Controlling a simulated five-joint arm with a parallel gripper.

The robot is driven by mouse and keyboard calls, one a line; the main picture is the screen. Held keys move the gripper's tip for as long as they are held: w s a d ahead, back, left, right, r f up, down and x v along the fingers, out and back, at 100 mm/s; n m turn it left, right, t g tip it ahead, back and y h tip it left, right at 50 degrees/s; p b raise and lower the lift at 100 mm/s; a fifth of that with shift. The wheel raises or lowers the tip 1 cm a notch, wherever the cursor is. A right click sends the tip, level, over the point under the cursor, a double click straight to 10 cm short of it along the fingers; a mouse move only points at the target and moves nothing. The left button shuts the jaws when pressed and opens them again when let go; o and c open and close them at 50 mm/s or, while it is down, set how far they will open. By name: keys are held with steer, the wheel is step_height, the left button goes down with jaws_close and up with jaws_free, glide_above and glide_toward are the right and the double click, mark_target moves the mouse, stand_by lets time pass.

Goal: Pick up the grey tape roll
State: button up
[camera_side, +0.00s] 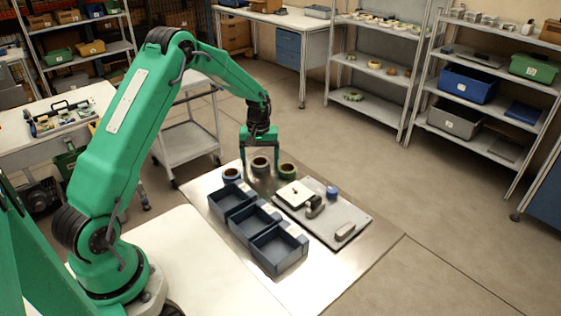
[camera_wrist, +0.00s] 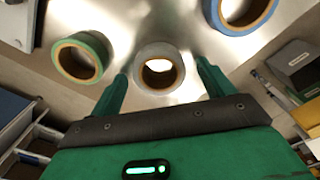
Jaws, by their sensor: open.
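The grey tape roll (camera_side: 260,169) stands on the metal table top between a blue roll (camera_side: 231,178) and a green roll (camera_side: 288,174). My gripper (camera_side: 260,160) is open, pointing down at the grey roll. In the wrist view, the grey roll (camera_wrist: 158,50) shows between and just beyond the two fingertips of my gripper (camera_wrist: 162,72), with a gap on both sides. Also there, the green roll (camera_wrist: 101,50) is to the left and the blue roll (camera_wrist: 246,30) to the upper right. I cannot tell the exact height of the fingertips.
Three dark blue bins (camera_side: 256,228) stand in a row in front of the rolls. A grey board (camera_side: 322,226) to the right carries a white pad (camera_side: 291,197), a small blue object (camera_side: 332,192) and a few grey pieces. The table's front right is bare.

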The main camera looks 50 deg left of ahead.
stand_by(0.3)
steer(key=c, duration=1.1)
steer(key=shift+o, duration=0.2)
steer(key=shift+r, duration=0.1)
steer(key=shift+r, duration=0.7)
steer(key=r, duration=0.1)
steer(key=d+r, duration=0.1)
steer(key=r, duration=0.1)
steer(key=shift+r, duration=0.1)
steer(key=s+d+r, duration=0.2)
steer(key=d+r, duration=0.4)
steer(key=d, duration=0.4)
steer(key=shift+d+r, duration=0.15)
steer(key=shift+d, duration=0.05)
steer(key=shift+s, duration=0.1)
